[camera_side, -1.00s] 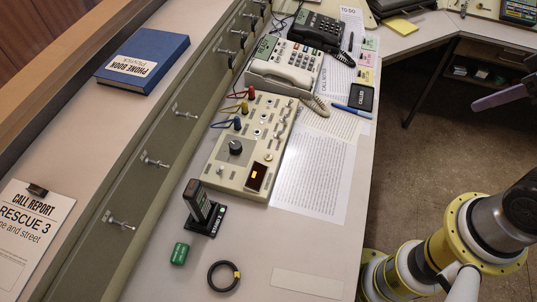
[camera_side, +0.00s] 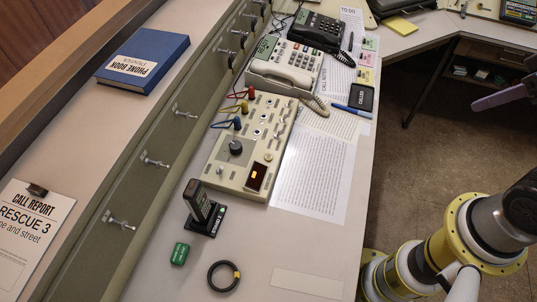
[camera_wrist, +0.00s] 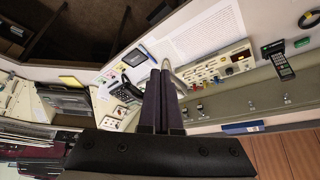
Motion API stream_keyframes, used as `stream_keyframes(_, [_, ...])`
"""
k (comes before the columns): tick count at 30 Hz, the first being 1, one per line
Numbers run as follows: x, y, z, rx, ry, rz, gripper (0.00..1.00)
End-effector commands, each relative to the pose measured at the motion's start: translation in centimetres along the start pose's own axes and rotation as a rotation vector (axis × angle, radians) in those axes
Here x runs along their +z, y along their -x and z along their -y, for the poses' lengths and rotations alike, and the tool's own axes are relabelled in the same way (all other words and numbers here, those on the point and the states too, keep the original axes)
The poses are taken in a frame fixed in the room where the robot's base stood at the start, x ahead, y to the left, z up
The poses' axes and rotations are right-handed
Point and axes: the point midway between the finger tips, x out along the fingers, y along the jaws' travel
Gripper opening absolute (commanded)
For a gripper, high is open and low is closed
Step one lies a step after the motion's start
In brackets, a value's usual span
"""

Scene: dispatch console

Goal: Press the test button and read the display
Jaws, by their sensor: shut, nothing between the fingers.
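A beige console panel (camera_side: 225,178) with knobs, switches and plugged cables lies on the desk in the side view. Its small dark display (camera_side: 256,177) near the front end glows orange; the characters are too small to read. A round brass-coloured button (camera_side: 268,157) sits just behind the display; I cannot read any label marking the test button. The panel also shows in the wrist view (camera_wrist: 208,76), right of my fingers. My gripper (camera_wrist: 160,72) is shut and empty, its dark fingers together and apart from the panel. In the side view only part of it shows at the right edge.
A handheld radio in its stand (camera_side: 203,208), a green block (camera_side: 180,254) and a black ring (camera_side: 223,276) stand near the panel's front end. A white telephone (camera_side: 285,70) is behind it, printed sheets (camera_side: 315,175) to its right. Floor lies between desk and gripper.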

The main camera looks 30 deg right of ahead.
Motion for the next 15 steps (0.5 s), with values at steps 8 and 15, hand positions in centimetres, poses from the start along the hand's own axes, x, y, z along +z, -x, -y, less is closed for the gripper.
stream_keyframes(8, [0.0, 0.0, 0.0, 0.000, -0.003, -0.001, 0.00])
stream_keyframes(15, [-4.0, 0.7, 0.8, -0.043, -0.091, -0.163, 0.00])
